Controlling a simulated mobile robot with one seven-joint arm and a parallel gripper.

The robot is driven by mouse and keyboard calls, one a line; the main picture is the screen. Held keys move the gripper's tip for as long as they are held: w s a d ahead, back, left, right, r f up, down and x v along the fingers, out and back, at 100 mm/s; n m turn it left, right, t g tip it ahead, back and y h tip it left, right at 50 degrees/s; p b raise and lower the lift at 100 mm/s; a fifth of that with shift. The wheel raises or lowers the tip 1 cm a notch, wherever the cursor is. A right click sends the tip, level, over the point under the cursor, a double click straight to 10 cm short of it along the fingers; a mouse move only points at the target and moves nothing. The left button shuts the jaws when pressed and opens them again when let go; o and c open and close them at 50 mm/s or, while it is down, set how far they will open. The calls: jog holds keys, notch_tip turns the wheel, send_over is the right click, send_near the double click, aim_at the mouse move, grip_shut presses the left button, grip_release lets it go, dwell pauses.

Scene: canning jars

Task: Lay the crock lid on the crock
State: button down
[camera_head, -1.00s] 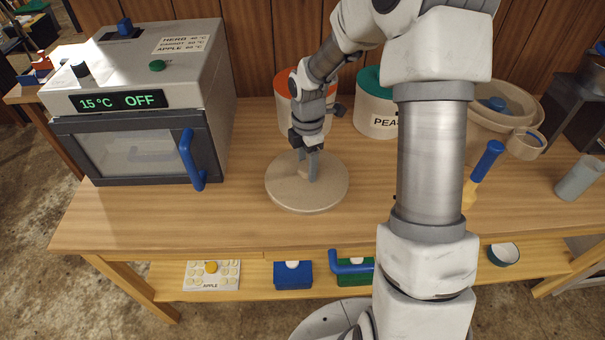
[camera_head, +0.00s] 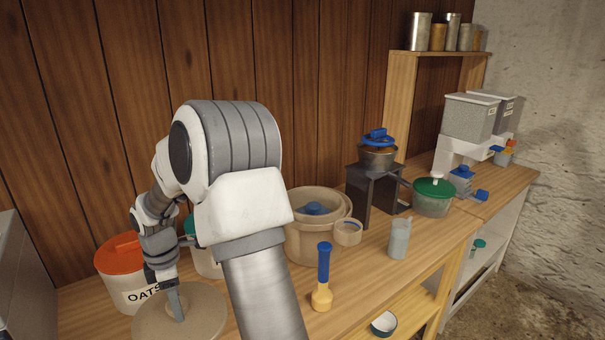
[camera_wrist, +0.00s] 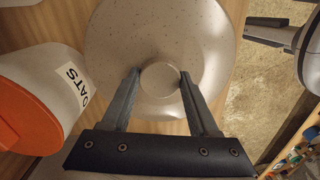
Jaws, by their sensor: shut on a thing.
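The crock lid (camera_head: 205,318) is a round, speckled beige disc at the lower left of the head view. It fills the upper middle of the wrist view (camera_wrist: 110,35). My gripper (camera_head: 178,312) is shut on its central knob (camera_wrist: 160,78), with a finger on each side. The lid looks level; I cannot tell whether it touches the bench. The large beige open vessel (camera_head: 307,245), seemingly the crock, stands to the right behind my arm. A blue thing (camera_head: 313,208) shows inside its mouth. My arm hides part of the bench between lid and vessel.
An orange-lidded OATS jar (camera_head: 140,292) stands close behind the lid. A small beige cup (camera_head: 348,236) is at the vessel's right side. A blue-handled yellow tool (camera_head: 322,297) stands in front, and a grey cup (camera_head: 399,240) stands further right.

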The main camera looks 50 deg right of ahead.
aim_at(151, 336)
jog(key=a+m, duration=0.2)
jog(key=m, duration=0.1)
jog(key=a+m, duration=0.1)
jog(key=m, duration=0.2)
jog(key=a+m, duration=0.2)
jog(key=m, duration=0.1)
jog(key=shift+s+a+f+m, duration=0.1)
jog(key=shift+s+a+m, duration=0.1)
jog(key=shift+a+m, duration=0.2)
jog(key=m, duration=0.1)
jog(key=a+m, duration=0.1)
jog(key=m, duration=0.1)
jog(key=shift+s+a+f, duration=0.1)
jog(key=shift+s+a, duration=0.05)
jog(key=shift+a, duration=0.15)
jog(key=shift+a+m, duration=0.1)
jog(key=shift+m, duration=0.3)
jog(key=shift+s, duration=0.2)
